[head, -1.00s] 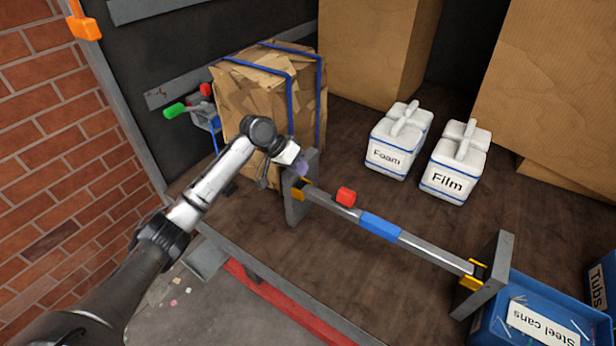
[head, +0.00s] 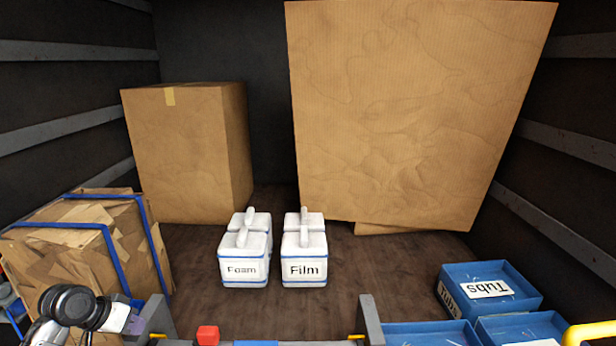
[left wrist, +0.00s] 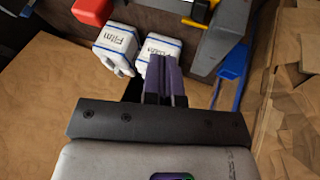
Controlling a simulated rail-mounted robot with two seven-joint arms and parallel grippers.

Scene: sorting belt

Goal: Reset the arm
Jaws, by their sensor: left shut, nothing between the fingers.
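My left arm comes in at the lower left of the head view. Its gripper (head: 136,323) is low in front of the strapped cardboard bale and partly cut off by the frame's bottom. In the left wrist view the two purple fingers (left wrist: 164,66) are together and hold nothing. Behind them in that view are the white Film container (left wrist: 116,42) and the Foam container (left wrist: 160,46). My right gripper is in neither view.
The strapped bale (head: 88,245) stands at left, close to my left gripper. A bar with a red block (head: 208,335) crosses the front between grey posts. Foam (head: 243,265) and Film (head: 303,268) containers stand mid-floor. Blue tubs (head: 520,280) are at lower right. Large cardboard boxes (head: 185,150) stand behind.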

